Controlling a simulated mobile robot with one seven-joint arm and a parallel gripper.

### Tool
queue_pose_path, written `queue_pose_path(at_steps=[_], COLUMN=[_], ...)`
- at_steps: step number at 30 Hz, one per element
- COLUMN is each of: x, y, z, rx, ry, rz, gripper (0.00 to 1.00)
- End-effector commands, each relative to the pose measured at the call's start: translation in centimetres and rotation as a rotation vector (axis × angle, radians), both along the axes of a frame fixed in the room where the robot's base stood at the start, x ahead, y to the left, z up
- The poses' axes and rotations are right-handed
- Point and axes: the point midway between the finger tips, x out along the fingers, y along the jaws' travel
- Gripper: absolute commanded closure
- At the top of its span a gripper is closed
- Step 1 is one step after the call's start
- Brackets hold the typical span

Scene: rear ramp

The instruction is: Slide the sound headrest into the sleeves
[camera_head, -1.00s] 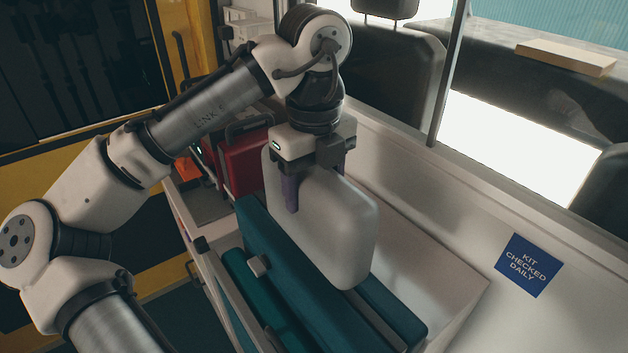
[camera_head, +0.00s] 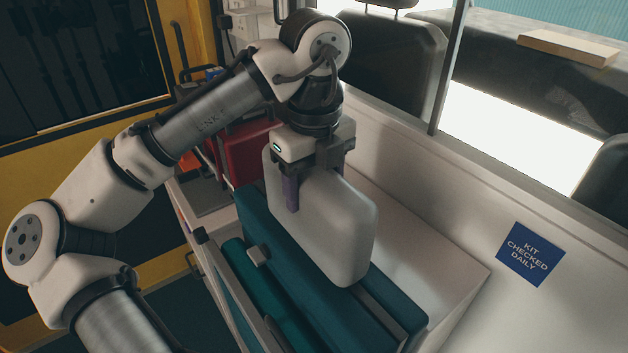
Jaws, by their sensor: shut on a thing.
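My gripper (camera_head: 316,178) is shut on a pale grey, rounded pad, which looks like the headrest (camera_head: 335,230). A purple finger pad lies on its near face; the far finger is partly hidden.
A red case (camera_head: 245,150) stands behind on the left. A window wall with a blue sign (camera_head: 530,254) runs along the right, with dark seats (camera_head: 395,70) beyond it.

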Motion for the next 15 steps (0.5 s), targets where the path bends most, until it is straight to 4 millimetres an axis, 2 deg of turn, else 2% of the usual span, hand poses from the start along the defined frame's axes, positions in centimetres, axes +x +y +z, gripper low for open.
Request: queue_pose_path(at_steps=[1, 2, 6, 8, 15], x=[0.01, 0.01, 0.01, 0.01, 0.00], y=[-0.01, -0.01, -0.01, -0.01, 0.00], z=[-0.09, -0.08, -0.05, -0.06, -0.13], rx=[-0.001, 0.000, 0.000, 0.000, 0.001], ry=[-0.001, -0.001, -0.001, -0.001, 0.001], rz=[0.000, 0.000, 0.000, 0.000, 0.000], gripper=[1.00, 0.37, 0.19, 0.13, 0.13])
